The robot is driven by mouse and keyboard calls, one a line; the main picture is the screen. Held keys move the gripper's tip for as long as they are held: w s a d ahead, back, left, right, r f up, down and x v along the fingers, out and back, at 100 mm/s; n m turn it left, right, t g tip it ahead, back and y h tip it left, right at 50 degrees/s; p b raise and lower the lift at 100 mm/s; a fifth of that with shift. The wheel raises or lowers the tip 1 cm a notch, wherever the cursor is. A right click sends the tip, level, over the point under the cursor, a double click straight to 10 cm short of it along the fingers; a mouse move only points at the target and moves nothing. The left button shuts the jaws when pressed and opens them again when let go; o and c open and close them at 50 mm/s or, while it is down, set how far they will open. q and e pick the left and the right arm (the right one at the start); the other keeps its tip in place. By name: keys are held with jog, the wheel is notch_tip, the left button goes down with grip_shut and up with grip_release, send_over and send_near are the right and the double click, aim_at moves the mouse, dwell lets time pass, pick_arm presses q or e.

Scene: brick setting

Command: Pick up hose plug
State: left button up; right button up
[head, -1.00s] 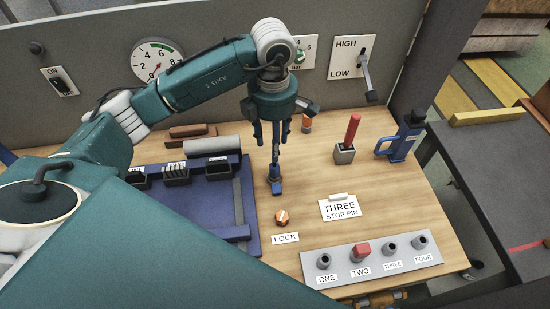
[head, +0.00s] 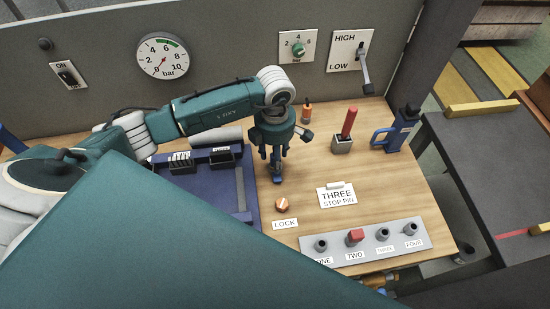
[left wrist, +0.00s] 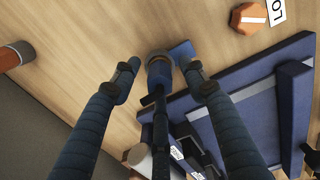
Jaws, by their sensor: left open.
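A small blue piece with a round grey-blue upright and a flat blue foot (head: 277,178) stands on the wooden bench top. It looks like the hose plug, but no readable label confirms this. My left gripper (head: 276,157) is directly above it, pointing down, fingers low around its upper part. In the left wrist view the open fingers (left wrist: 157,77) are on either side of the piece (left wrist: 159,66), with gaps visible. My right gripper is out of view.
A blue tray (head: 247,160) with dark bins lies left of the gripper. An orange knob (head: 282,204) is in front. An orange-and-dark cylinder (head: 306,112) and a red-handled block (head: 342,145) stand behind and right. Bare wood lies right of the gripper.

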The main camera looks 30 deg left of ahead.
pick_arm(q)
grip_shut()
